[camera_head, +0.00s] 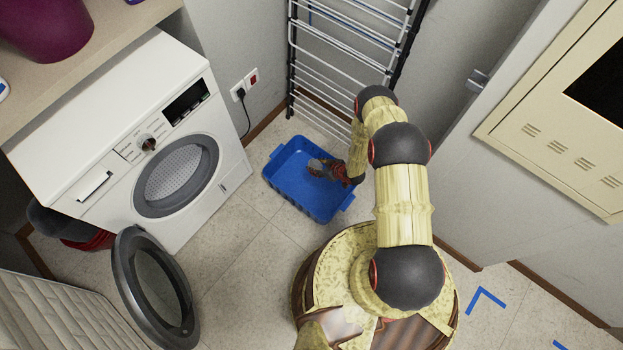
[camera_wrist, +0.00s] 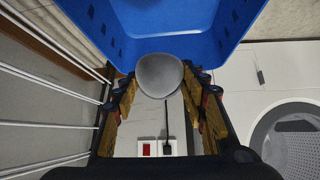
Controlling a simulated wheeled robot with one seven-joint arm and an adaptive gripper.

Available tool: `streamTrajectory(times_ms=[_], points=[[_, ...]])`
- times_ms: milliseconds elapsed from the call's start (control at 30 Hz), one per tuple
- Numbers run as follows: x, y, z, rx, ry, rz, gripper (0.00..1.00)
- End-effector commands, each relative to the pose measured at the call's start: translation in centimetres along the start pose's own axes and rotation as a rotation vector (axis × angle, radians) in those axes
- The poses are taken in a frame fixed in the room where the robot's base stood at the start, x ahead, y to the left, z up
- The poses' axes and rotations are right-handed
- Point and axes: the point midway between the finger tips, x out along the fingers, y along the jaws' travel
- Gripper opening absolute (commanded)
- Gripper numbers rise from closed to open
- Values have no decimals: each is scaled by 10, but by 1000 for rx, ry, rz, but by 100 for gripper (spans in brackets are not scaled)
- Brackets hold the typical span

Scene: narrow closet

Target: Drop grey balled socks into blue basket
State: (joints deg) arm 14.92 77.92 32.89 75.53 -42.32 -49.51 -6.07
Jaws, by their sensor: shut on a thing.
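The blue basket (camera_head: 287,180) stands on the floor between the washing machine and the drying rack, and it fills the top of the wrist view (camera_wrist: 175,22). My gripper (camera_head: 322,168) reaches over the basket from the right in the head view. In the wrist view my gripper (camera_wrist: 163,88) is shut on the grey balled socks (camera_wrist: 159,72), a smooth grey ball between the two fingers. The basket's wall shows behind the socks.
A white washing machine (camera_head: 130,140) stands at the left, its round door (camera_head: 155,290) swung open. A folding drying rack (camera_head: 340,50) leans at the back wall beside the basket. A plug and socket (camera_head: 243,84) are on the wall. The floor in front of the basket is clear.

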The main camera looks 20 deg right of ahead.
Motion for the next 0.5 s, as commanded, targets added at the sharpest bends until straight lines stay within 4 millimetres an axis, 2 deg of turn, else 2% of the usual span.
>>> streamTrajectory(times_ms=[200,500], points=[[20,-1,21,1,-1,0,17],[30,0,29,0,1,1,17]])
